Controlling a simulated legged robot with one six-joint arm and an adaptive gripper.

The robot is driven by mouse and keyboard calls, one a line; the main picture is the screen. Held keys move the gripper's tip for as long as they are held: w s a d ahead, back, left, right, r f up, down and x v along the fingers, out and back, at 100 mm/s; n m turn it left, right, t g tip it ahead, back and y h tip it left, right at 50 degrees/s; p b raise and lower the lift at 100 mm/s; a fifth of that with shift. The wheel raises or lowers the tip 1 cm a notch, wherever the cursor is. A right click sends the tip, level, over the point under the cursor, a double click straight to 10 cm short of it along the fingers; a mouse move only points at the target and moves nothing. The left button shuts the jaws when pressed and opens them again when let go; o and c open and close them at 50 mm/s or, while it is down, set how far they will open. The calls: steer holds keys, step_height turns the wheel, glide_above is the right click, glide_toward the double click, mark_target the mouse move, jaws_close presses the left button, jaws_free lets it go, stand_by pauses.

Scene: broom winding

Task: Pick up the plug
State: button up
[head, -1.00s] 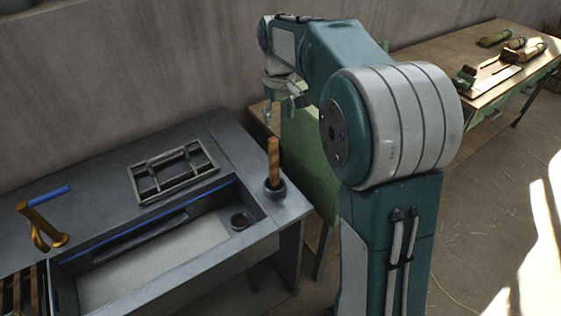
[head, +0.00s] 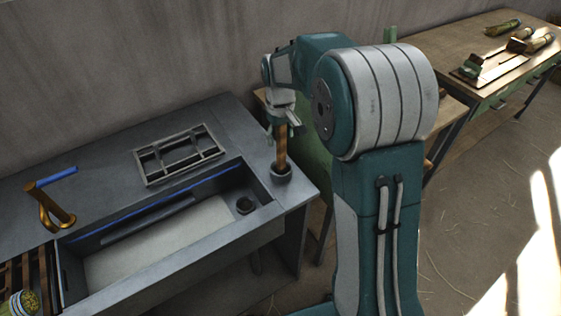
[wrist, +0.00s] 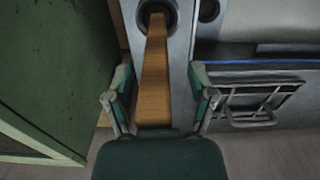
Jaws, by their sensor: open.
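The plug, with a tall wooden handle (head: 281,150) and a dark round base (head: 281,173), stands upright on the sink counter's right end. In the wrist view its handle (wrist: 155,75) rises from the dark base (wrist: 155,10) toward my palm. My gripper (head: 284,119) is above the plug and around the top of its handle. In the wrist view my gripper (wrist: 158,100) is open, with one finger on each side of the handle and a visible gap on both sides. The handle's top end is hidden by my palm.
A metal rack (head: 178,155) lies behind the basin and a brass tap (head: 55,208) stands left. A green cabinet (wrist: 45,70) is close beside. A workbench (head: 440,50) stands right.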

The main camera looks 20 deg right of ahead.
steer(key=shift+a, duration=0.1)
steer(key=shift+c, duration=1.2)
steer(key=c, duration=0.6)
steer(key=shift+d, duration=0.45)
jaws_close()
steer(key=shift+a, duration=0.1)
